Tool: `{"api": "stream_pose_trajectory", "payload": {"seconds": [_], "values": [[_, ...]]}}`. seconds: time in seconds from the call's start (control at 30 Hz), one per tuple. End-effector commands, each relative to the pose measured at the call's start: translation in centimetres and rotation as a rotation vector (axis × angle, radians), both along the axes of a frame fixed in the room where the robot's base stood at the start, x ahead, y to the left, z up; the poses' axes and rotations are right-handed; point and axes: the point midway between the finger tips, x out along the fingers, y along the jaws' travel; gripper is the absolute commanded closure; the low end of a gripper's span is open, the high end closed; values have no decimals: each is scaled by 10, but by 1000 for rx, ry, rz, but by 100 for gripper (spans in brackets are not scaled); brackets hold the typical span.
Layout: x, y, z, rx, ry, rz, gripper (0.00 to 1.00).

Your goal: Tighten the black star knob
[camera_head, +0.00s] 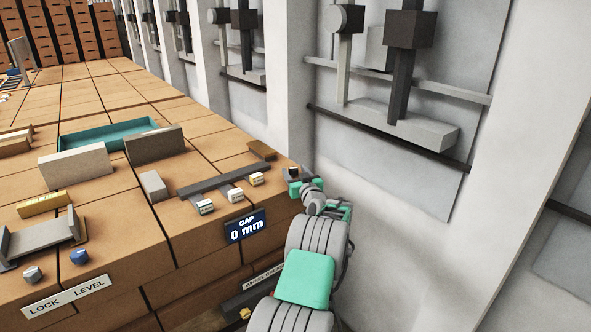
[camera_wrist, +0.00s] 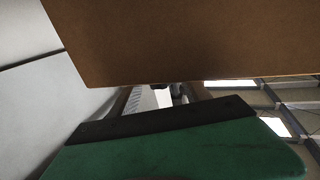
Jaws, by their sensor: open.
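I cannot make out a black star knob for certain in either view. My gripper (camera_head: 301,187), with green fingers, is at the right end of the brick bench, beside a small dark-topped block (camera_head: 293,172). My arm partly hides that corner. In the wrist view one green finger with a dark pad (camera_wrist: 165,122) crosses the bottom, and a plain brown surface (camera_wrist: 190,40) fills the top. The gripper is open. I cannot tell whether it touches the small block.
A pale wall (camera_head: 385,200) stands close on the right.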

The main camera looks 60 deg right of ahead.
Motion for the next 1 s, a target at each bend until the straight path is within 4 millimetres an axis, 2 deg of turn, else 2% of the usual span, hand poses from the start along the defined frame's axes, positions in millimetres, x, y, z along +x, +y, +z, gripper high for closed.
{"api": "stream_pose_trajectory", "payload": {"seconds": [0.27,0.9,1.0], "values": [[2,-2,0,0,0,0,46],[2,-2,0,0,1,0,98],[2,-2,0,0,1,-1,100]]}}
